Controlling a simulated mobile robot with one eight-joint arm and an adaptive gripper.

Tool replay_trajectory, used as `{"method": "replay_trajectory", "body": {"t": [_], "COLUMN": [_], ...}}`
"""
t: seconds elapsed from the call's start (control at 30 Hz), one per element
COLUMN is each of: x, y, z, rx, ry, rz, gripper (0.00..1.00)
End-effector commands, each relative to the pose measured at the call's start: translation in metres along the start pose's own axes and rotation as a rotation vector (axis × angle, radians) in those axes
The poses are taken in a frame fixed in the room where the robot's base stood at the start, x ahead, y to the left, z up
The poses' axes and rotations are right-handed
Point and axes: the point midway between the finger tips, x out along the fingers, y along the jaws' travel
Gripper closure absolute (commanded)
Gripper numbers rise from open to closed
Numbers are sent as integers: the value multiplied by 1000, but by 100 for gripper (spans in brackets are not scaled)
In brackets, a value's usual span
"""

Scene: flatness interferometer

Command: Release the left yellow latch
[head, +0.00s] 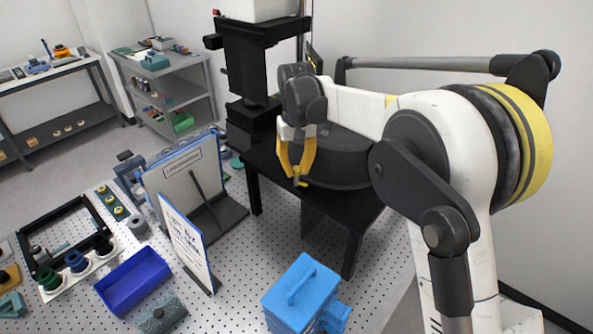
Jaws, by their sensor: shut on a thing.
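My gripper (297,169) has yellow fingers and points down at the front edge of a black stand (262,160) with a round dark top (345,165). Its fingertips are closed together on a small yellow piece, which I take as the left yellow latch (301,183). The fingers cover most of the latch, so its exact position is hard to tell. No second yellow latch shows; my arm hides part of the stand's right side.
A perforated bench top holds a blue lidded box (300,293), a dark blue tray (133,281), upright boards (172,178) and a black frame (66,236). A dark column (250,70) rises behind the stand. Shelves (170,92) stand at the back left.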

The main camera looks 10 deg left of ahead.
Motion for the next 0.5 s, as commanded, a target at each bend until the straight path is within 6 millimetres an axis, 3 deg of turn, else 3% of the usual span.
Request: {"method": "replay_trajectory", "body": {"t": [0.5], "x": [0], "y": [0], "z": [0], "rx": [196], "ry": [0], "rz": [0], "gripper": [100]}}
